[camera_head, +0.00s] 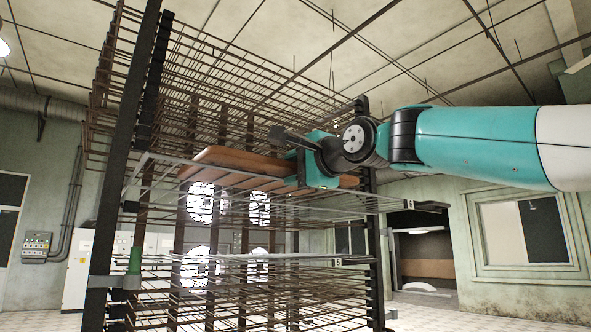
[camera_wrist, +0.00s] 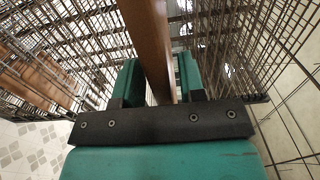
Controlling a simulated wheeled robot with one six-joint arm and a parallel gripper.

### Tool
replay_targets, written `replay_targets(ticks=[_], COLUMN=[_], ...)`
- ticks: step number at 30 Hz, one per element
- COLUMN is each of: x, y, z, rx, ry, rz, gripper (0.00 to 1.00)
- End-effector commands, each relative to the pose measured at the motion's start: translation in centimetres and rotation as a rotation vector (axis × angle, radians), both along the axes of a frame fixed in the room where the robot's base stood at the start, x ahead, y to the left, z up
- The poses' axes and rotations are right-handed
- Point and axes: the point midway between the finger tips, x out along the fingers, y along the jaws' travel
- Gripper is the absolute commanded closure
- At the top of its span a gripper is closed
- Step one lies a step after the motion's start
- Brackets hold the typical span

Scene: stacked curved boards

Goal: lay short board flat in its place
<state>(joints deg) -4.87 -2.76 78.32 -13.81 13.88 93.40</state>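A brown curved board (camera_head: 235,160) lies roughly level at a wire shelf of the tall rack in the head view. My teal gripper (camera_head: 308,165) is at the board's near side, toward its right part, and hides some of it. In the wrist view, a brown board (camera_wrist: 150,45) runs edge-on between the two teal fingers of my gripper (camera_wrist: 160,78) and nearly fills the space between them. The gripper appears shut on it. Whether the board rests on the shelf wires is hidden.
The rack's wire shelves (camera_head: 300,268) lie close below, and dense wires rise above and behind. A dark rack post (camera_head: 120,150) stands at left. Another brown board (camera_wrist: 45,78) shows at left in the wrist view. Open floor lies right of the rack.

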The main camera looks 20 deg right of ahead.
Motion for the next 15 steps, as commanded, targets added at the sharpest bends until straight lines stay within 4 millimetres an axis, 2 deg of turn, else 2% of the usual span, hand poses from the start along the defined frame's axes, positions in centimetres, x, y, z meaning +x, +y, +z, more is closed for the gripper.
replay_targets(ticks=[11,15], x=[-0.07,-0.76], y=[-0.02,-0.26], z=[-0.15,-0.26], rx=[0.000,0.000], ry=[0.000,0.000], rz=[0.000,0.000], gripper=[0.63,0.63])
